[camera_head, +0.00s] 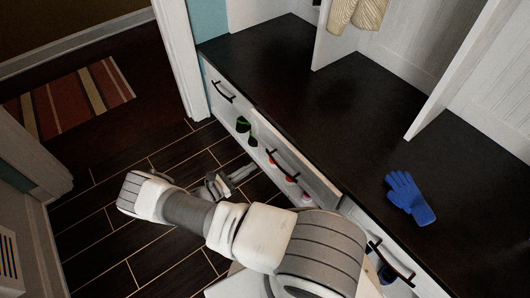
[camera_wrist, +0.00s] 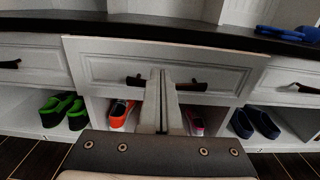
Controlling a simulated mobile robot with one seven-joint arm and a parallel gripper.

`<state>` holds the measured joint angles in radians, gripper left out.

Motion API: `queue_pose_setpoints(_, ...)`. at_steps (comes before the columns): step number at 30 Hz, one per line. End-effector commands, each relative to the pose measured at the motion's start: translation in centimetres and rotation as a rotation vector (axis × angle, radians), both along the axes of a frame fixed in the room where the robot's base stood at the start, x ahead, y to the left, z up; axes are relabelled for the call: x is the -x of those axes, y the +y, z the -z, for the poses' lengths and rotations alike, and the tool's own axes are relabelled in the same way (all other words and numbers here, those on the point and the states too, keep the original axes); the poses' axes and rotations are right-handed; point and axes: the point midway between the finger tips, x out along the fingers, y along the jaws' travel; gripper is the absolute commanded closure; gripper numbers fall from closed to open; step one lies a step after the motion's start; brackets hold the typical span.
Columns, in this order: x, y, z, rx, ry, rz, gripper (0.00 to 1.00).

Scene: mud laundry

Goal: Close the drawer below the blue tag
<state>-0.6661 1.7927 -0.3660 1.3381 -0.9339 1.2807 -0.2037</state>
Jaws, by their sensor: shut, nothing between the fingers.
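The white middle drawer (camera_head: 305,167) under the dark bench stands out a little from the cabinet front; it fills the middle of the wrist view (camera_wrist: 105,70). Its dark bar handle (camera_head: 283,166) also shows in the wrist view (camera_wrist: 192,86), partly hidden by my fingers. The drawers on both sides look flush. I see no blue tag; a blue glove (camera_head: 408,196) lies on the bench, right of the middle drawer. My gripper (camera_head: 246,172) is shut and empty, low in front of the middle drawer; its fingers (camera_wrist: 164,74) point toward the drawer front.
The dark bench top (camera_head: 300,95) runs above the drawers. Open cubbies below hold green shoes (camera_wrist: 62,108), orange shoes (camera_wrist: 121,112) and dark blue shoes (camera_wrist: 255,122). A striped rug (camera_head: 75,98) lies at left. The wooden floor before the cabinet is clear.

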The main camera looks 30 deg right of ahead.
Motion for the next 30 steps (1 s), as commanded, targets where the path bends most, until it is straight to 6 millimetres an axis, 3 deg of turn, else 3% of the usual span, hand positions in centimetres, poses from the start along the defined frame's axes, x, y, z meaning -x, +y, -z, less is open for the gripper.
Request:
queue_pose_setpoints(18, -1.5, -11.4, 0.2, -0.002, 0.002, 0.005, 1.0)
queue_pose_setpoints(24, -1.8, -13.2, 0.1, -0.003, 0.001, 0.005, 1.0)
queue_pose_setpoints(30, -1.8, -13.5, 0.0, -0.003, 0.001, 0.003, 1.0)
